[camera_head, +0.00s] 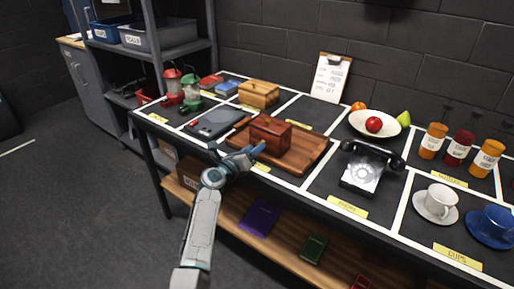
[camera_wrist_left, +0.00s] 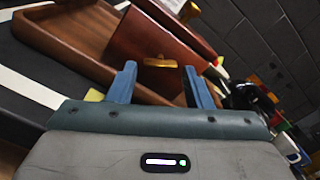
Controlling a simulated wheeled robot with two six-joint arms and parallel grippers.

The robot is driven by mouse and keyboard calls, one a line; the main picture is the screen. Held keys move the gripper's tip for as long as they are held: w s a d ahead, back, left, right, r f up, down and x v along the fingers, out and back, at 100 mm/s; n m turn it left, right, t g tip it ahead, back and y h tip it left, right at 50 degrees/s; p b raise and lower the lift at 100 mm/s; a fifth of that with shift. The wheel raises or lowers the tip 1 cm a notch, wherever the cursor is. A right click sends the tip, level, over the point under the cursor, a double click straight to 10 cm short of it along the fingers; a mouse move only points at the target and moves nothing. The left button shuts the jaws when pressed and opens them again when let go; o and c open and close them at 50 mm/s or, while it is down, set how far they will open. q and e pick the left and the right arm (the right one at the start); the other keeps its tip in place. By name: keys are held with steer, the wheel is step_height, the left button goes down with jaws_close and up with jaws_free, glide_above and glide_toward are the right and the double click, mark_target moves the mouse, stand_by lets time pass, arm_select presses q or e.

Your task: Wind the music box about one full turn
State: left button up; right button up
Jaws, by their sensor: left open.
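The music box (camera_head: 270,134) is a reddish-brown wooden box on a wooden tray (camera_head: 308,150). In the left wrist view, the box face (camera_wrist_left: 138,42) shows a small brass winding key (camera_wrist_left: 160,62), lying about level in the picture. My left gripper (camera_head: 238,151) is open in front of the box. In the left wrist view its two blue fingers stand to either side of the key, with space between key and fingers. I cannot tell how far the fingertips are from the box face. The key is not visible in the head view. My right gripper is not in view.
A dark flat device (camera_head: 213,124) lies left of the tray, and a lighter wooden box (camera_head: 259,94) stands behind. A black telephone (camera_head: 368,168) stands to the right. The table's front edge runs under my left arm. A lower shelf holds a purple book (camera_head: 260,217).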

arm_select(q)
steer(key=shift+x, duration=1.3)
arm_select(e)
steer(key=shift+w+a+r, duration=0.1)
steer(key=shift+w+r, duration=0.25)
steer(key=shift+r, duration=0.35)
arm_select(q)
steer(key=shift+c, duration=0.3)
steer(key=c, duration=0.7)
steer(key=shift+o, duration=0.2)
